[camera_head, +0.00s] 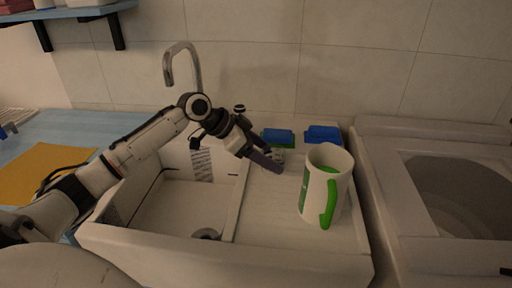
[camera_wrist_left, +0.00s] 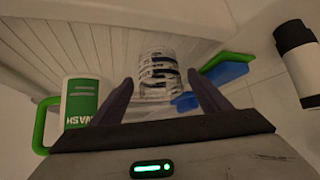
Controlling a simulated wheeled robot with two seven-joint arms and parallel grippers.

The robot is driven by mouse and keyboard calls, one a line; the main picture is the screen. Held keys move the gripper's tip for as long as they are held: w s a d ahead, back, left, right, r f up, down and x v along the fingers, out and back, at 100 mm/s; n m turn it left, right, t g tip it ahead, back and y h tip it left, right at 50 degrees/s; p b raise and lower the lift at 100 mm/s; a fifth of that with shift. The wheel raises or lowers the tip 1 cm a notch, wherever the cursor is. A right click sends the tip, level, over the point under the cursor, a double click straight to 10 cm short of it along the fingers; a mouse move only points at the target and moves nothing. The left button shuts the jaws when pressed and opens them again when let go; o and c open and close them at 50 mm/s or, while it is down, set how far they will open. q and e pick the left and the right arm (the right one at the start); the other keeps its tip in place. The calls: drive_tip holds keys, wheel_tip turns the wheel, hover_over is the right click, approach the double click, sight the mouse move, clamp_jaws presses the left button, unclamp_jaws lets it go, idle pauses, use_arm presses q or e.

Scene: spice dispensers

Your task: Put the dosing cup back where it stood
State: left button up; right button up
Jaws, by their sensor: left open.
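The dosing cup appears to be the small clear ribbed cup (camera_wrist_left: 158,72), standing on the ribbed drainboard (camera_head: 272,213) of the sink. It also shows faintly behind the fingers in the head view (camera_head: 280,156). My left gripper (camera_head: 268,161) is open, reaching over the drainboard from the left. In the left wrist view, its fingers (camera_wrist_left: 160,82) lie on either side of the cup's near part, with a gap on both sides. The gripper partly hides the cup in the head view. My right gripper is not in view.
A white jug with a green handle (camera_head: 338,172) stands right of the cup; it also shows in the wrist view (camera_wrist_left: 82,98). Blue-and-green sponges (camera_head: 279,136) (camera_head: 322,134) lie behind. The tap (camera_head: 182,62) rises behind the basin. A washing machine (camera_head: 433,146) stands at the right.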

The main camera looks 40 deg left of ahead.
use_arm(q)
drive_tip(key=b+v, duration=0.1)
drive_tip(key=v, duration=1)
drive_tip(key=shift+s+a+r, duration=0.2)
drive_tip(key=shift+r, duration=0.1)
